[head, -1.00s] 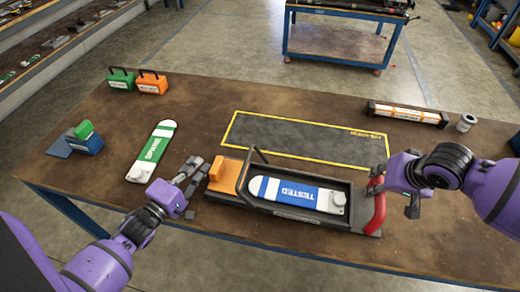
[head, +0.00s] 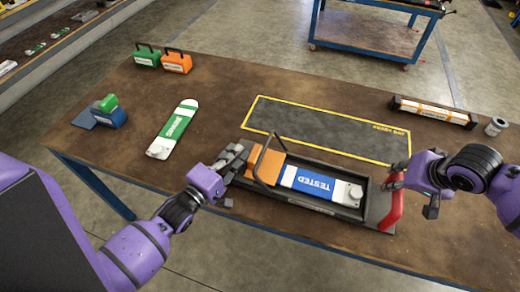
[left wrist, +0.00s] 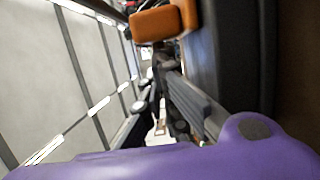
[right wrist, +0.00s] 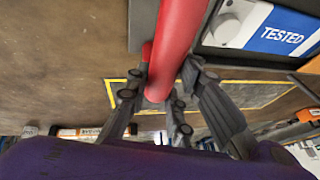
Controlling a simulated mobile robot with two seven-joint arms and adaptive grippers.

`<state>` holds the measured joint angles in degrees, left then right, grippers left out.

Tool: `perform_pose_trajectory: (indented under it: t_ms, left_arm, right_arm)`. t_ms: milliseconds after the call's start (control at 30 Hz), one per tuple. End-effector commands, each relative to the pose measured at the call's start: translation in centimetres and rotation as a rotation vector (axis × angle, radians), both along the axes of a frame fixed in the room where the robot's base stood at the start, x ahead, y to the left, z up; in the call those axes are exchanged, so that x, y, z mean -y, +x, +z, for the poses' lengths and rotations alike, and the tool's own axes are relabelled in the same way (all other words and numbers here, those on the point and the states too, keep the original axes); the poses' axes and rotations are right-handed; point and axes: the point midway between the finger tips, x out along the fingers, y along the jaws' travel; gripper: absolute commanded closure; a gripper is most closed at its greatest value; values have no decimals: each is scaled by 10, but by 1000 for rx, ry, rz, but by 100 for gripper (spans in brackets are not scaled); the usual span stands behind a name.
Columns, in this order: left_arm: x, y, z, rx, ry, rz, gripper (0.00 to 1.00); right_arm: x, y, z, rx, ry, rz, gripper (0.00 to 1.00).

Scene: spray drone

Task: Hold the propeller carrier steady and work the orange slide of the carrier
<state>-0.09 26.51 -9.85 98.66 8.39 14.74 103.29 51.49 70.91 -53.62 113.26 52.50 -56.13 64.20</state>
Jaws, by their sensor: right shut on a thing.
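The dark propeller carrier (head: 322,207) lies on the brown table with a blue-and-white propeller marked TESTED (head: 314,184) in it. The orange slide (head: 265,165) is at the carrier's left end, below the black bar handle, against the propeller's left end. It also shows in the left wrist view (left wrist: 158,23). My left gripper (head: 232,172) is at the slide's left side; its finger spacing and any contact are unclear. My right gripper (head: 393,186) is shut on the red handle (head: 392,210) at the carrier's right end. The right wrist view shows fingers on both sides of this handle (right wrist: 175,45).
A green-and-white propeller (head: 174,130) lies left of the carrier. A yellow-outlined dark mat (head: 320,125) lies behind it. Green (head: 147,58) and orange (head: 177,62) boxes, a blue block (head: 110,116), an orange-striped bar (head: 433,111) and a can (head: 496,126) stand farther off.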

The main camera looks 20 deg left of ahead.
Motion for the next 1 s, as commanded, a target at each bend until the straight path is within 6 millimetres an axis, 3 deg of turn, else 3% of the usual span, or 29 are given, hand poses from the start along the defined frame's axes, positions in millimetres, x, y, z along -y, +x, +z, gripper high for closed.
perform_pose_trajectory:
  t_ms: [167, 367, 700, 1000]
  left_arm:
    - [-4, 0, 0, 2, 2, -3, 100]
    - [-37, 1, 0, 0, 6, -2, 100]
    - [-61, -69, -1, -4, 1, 0, 100]
    - [-68, -94, 0, 1, -1, 0, 100]
  right_arm:
    - [-2, -1, -1, -2, 5, 0, 100]
    - [-2, -1, -1, -3, 5, 0, 100]
    - [-1, -1, -1, -3, 4, 0, 100]
    - [-1, -1, -1, -3, 2, -1, 100]
